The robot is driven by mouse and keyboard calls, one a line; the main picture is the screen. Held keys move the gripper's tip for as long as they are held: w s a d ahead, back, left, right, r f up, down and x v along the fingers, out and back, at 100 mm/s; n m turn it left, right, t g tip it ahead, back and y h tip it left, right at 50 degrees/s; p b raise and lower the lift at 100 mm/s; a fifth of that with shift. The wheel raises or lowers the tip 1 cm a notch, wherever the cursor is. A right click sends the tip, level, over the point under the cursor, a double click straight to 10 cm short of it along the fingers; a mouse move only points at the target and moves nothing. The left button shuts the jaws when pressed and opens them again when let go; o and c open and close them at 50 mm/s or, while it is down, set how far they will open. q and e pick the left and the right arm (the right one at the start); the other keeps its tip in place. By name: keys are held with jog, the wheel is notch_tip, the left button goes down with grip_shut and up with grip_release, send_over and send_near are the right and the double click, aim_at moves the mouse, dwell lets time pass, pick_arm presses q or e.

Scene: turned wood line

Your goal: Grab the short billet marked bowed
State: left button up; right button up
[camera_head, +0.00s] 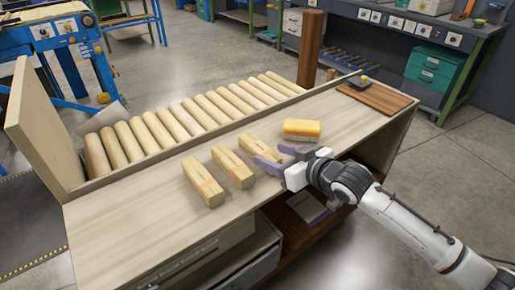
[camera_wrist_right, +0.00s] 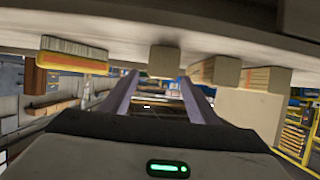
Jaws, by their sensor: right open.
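Three short pale wooden billets lie in a row on the bench top: the left billet (camera_head: 203,182), the middle billet (camera_head: 233,167) and the right billet (camera_head: 258,147). The left one shows an orange-brown band; no mark reading bowed is legible on any. My right gripper (camera_head: 268,154) is open and empty, its purple fingers pointing left at the near end of the right billet, partly covering it. In the right wrist view, the fingers (camera_wrist_right: 160,78) are spread with a billet end (camera_wrist_right: 164,61) just above the gap; two other billets (camera_wrist_right: 214,70) (camera_wrist_right: 265,79) show to the right. My left gripper is not in view.
A yellow-and-brown brush-like block (camera_head: 301,129) lies close beyond the right gripper; it also shows in the wrist view (camera_wrist_right: 72,56). Several round turned pieces (camera_head: 180,121) line the back of the bench (camera_head: 125,218). An upright board (camera_head: 42,125) stands at its left end. The front left top is clear.

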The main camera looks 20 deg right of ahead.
aim_at(259, 151)
jog(key=shift+x, duration=3.6)
jog(key=shift+s+f, duration=0.1)
jog(key=c, duration=1.2)
